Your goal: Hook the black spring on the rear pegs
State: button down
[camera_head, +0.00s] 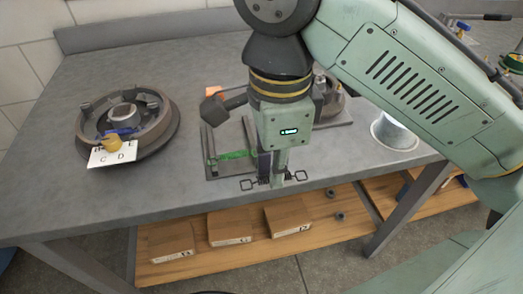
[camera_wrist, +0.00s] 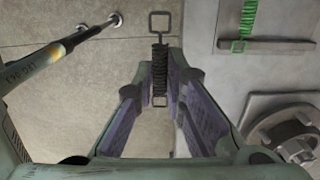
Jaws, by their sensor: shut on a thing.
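My gripper (camera_head: 272,182) is shut on the black spring (camera_wrist: 159,68), gripping its coiled middle. The spring has a squarish wire loop at each end, and both loops stick out free on either side of the fingers. In the head view, one loop of the spring (camera_head: 247,184) shows left of the fingers and the other shows right. The gripper points down near the bench's front edge, in front of a grey frame (camera_head: 213,172). A green spring (camera_head: 232,155) lies across this frame; it also shows in the wrist view (camera_wrist: 247,18). I cannot make out the rear pegs clearly.
A round drum (camera_head: 160,135) with a lettered card (camera_head: 112,155) stands on the bench (camera_head: 85,195) at left. A white cylinder (camera_head: 395,132) is at right. My arm hides part of the back. The bench between drum and frame is clear.

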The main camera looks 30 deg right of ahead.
jog(key=shift+s+r+p, duration=0.1)
jog(key=shift+r+p, duration=1.5)
jog(key=shift+p, duration=0.1)
